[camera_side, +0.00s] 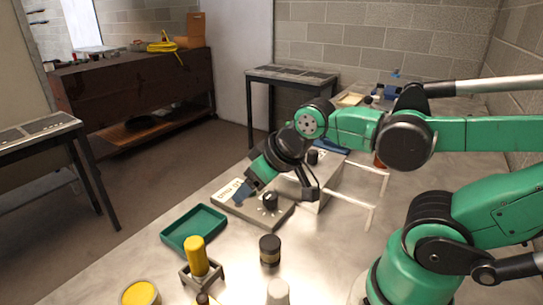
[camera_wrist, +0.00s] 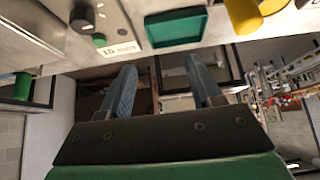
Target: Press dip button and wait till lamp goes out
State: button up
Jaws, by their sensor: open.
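A low grey unit (camera_side: 277,217) with a white lettered label (camera_side: 228,193) and a black knob (camera_side: 269,199) lies on the metal bench. In the wrist view, the black knob (camera_wrist: 82,17), a small green button (camera_wrist: 99,40) and the label (camera_wrist: 122,48) show at the top left. I cannot tell whether this green button is the dip button. My gripper (camera_side: 243,189) is over the label end of the unit; contact cannot be told. In the wrist view my gripper (camera_wrist: 160,72) is open, its two blue fingers apart and empty. I cannot make out a lit lamp.
A green tray (camera_side: 194,246) lies beside the unit's near left side. A yellow cylinder (camera_side: 195,256) in a stand, a dark jar (camera_side: 270,250) and a yellow-topped tin (camera_side: 141,294) stand nearer. A pale box (camera_side: 318,186) with white bars is behind. Bare bench lies between jar and unit.

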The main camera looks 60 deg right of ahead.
grip_shut()
dwell(1.4)
